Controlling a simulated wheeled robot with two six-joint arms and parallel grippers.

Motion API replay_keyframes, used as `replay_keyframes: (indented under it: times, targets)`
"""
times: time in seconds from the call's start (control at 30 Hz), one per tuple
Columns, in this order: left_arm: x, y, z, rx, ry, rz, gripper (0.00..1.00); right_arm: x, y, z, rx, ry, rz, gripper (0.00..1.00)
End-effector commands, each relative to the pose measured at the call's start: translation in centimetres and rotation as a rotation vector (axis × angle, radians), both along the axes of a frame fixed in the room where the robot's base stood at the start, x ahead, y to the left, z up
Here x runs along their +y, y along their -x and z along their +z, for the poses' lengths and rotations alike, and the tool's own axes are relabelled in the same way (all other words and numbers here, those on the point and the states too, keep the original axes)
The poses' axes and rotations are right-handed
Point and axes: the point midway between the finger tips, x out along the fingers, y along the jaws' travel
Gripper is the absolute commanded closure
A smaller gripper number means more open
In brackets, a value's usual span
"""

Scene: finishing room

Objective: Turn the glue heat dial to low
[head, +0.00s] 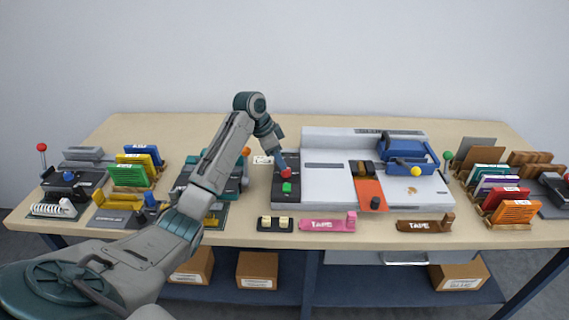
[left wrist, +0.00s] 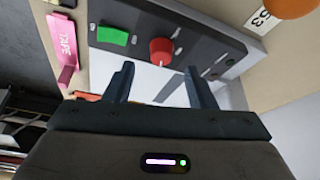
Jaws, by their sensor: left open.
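The red dial (head: 286,174) sits on the dark control panel (head: 287,195) at the left end of the grey-white machine. A green button (head: 287,188) is on the same panel, just in front of the dial. My left gripper (head: 282,163) is over the panel at the dial. In the left wrist view the red dial (left wrist: 162,51) shows just beyond and between the two open fingers (left wrist: 158,85), with no contact visible. The green button (left wrist: 112,35) is to its left. Pale marks lie around the dial, too small to read. My right gripper is not in view.
The grey-white machine (head: 325,183) fills the table's middle. A dark holder (head: 275,224) stands before the panel. Coloured card racks (head: 130,176) are at left. The back-left tabletop is clear.

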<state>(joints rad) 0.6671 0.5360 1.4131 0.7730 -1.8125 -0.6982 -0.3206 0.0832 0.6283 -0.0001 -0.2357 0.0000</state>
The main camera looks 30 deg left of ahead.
Motion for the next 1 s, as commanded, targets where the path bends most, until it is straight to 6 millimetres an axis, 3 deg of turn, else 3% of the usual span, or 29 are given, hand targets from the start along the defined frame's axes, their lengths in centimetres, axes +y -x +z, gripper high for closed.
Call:
replay_keyframes:
  times: [0.13, 0.3, 0.43, 0.63, 0.67, 0.87, 1.0]
  targets:
    - [-0.7, -0.7, -2.3, 0.003, 0.002, 0.000, 0.50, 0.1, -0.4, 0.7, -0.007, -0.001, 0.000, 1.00]
    - [-1.1, -1.2, -3.8, 0.000, 0.000, 0.001, 0.50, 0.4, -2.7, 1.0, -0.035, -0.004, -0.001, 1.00]
    - [-1.2, -1.3, -4.2, -0.001, 0.000, 0.000, 0.50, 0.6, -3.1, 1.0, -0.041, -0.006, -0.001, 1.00]
    - [-1.2, -1.3, -4.3, -0.001, -0.001, 0.001, 0.50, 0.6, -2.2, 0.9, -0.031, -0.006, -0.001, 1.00]
    - [-1.2, -1.3, -4.3, -0.001, -0.001, 0.001, 0.52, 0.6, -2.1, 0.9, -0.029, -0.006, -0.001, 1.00]
    - [-1.2, -1.3, -4.3, -0.001, -0.001, 0.001, 0.91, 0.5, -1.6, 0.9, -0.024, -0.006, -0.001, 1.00]
    - [-1.2, -1.3, -4.2, -0.001, -0.001, 0.003, 0.94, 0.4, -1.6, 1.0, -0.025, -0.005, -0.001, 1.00]
